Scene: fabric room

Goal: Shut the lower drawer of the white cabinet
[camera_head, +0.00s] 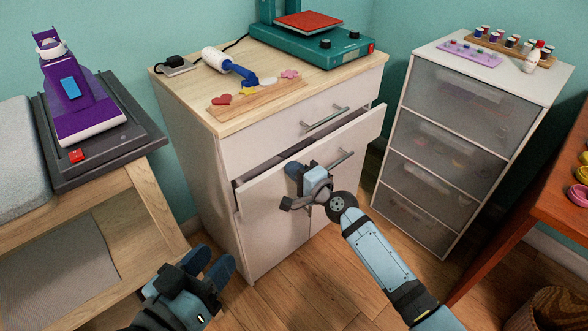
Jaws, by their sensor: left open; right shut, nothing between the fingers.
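The white cabinet (188,133) with a wooden top stands in the middle. Its lower drawer (262,205) sticks out partway, with a dark gap showing above its front panel. The drawer's bar handle (335,164) is on the front panel, partly hidden by my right gripper. My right gripper (294,176) is shut and empty, in front of the drawer panel just left of the handle; I cannot tell whether it touches. My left gripper (208,264) is open and empty, low in front of the cabinet's left side, apart from the drawer.
The upper drawer (285,137) is closed. A green heat press (312,48) and a lint roller (228,66) are on the cabinet top. A drawer tower (455,115) stands at the right, a wooden bench (150,205) at the left. An orange-brown table edge (535,215) is at far right.

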